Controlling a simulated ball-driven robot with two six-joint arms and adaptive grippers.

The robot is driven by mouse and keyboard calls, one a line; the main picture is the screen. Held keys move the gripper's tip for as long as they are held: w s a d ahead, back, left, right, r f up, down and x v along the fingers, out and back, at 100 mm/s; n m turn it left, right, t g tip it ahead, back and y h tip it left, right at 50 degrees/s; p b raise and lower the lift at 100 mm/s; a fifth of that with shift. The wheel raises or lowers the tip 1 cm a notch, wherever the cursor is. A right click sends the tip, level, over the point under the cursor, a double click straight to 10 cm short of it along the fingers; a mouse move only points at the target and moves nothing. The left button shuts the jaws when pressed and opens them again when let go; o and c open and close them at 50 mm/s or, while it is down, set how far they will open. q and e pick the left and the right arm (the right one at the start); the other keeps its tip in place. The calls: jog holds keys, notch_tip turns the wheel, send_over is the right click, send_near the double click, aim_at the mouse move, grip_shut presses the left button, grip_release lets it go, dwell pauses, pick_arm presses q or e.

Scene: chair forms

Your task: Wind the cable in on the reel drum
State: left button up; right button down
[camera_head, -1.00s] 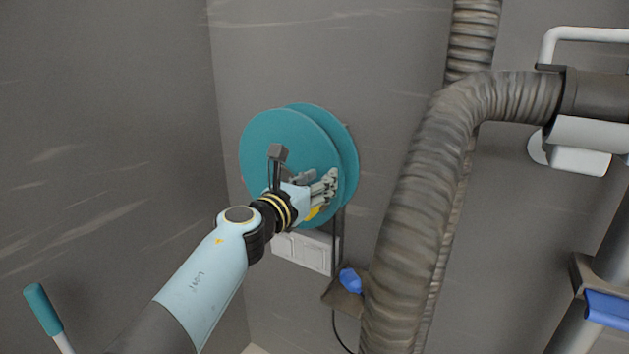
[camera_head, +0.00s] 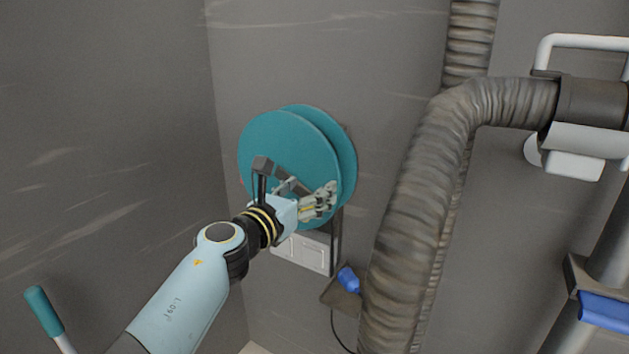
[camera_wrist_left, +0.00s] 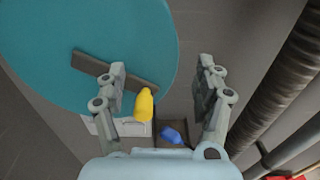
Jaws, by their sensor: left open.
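The teal reel drum (camera_head: 285,135) stands against the back wall and fills the upper left of the left wrist view (camera_wrist_left: 110,30). A dark crank bar (camera_wrist_left: 125,75) crosses its face, with a yellow handle (camera_wrist_left: 145,103) at its end. My left gripper (camera_head: 322,198) is open in front of the drum's lower right. In the left wrist view the yellow handle shows between its fingers (camera_wrist_left: 162,75), nearer the left finger; I cannot tell if they touch. A thin black cable (camera_head: 335,328) hangs below a blue piece (camera_head: 348,280). My right gripper is out of view.
A thick ribbed hose (camera_head: 412,210) runs down close to the right of the drum. A white box (camera_head: 305,252) is on the wall under the drum. A white rail (camera_head: 585,40) and a blue-padded part (camera_head: 605,310) are at the right. A teal-gripped lever (camera_head: 42,308) is at lower left.

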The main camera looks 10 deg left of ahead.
pick_arm(q)
jog(key=p+v, duration=0.1)
jog(key=v, duration=0.5)
jog(key=shift+s+a, duration=0.15)
jog(key=shift+s, duration=0.2)
